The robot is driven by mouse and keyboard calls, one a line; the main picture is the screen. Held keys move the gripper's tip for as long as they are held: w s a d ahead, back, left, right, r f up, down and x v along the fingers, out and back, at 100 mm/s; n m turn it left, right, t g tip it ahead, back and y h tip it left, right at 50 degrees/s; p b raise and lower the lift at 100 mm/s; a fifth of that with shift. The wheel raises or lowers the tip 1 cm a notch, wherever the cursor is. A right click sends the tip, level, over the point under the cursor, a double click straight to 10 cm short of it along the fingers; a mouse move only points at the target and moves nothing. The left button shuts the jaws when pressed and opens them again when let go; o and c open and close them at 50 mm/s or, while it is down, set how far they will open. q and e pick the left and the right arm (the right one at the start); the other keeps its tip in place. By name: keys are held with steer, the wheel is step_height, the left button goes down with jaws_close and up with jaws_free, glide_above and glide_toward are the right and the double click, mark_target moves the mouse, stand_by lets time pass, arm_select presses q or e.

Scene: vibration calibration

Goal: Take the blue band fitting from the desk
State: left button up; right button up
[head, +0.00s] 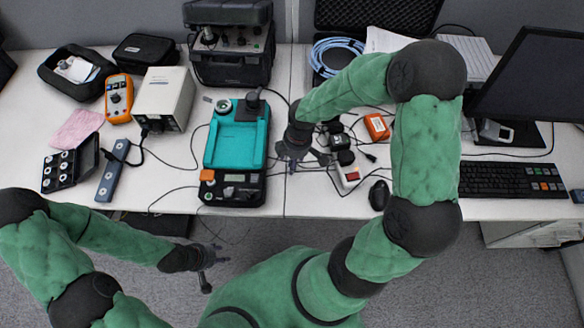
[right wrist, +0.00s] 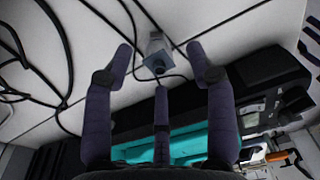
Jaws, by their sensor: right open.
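A small grey-blue fitting (right wrist: 156,52) lies on the white desk in the right wrist view, just ahead of and between my fingertips; a distinct blue band on it is hard to make out. My right gripper (right wrist: 163,62) is open, its fingers spread to either side of the fitting in that view with nothing held. In the head view my right gripper (head: 293,160) hangs over the desk, just right of the teal device, and largely hides the fitting. My left gripper (head: 208,265) is low in front of the desk, over the floor, with its fingers spread and empty.
The teal device (head: 236,146) stands left of my right gripper. A white power strip (head: 347,172), a black mouse (head: 379,194) and an orange box (head: 376,126) lie to its right. Black cables (right wrist: 62,55) cross the desk close to the fitting.

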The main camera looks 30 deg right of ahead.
steer(key=shift+f, duration=0.9)
arm_select(q)
steer(key=shift+f, duration=0.45)
arm_select(e)
steer(key=shift+r, duration=0.1)
jaws_close()
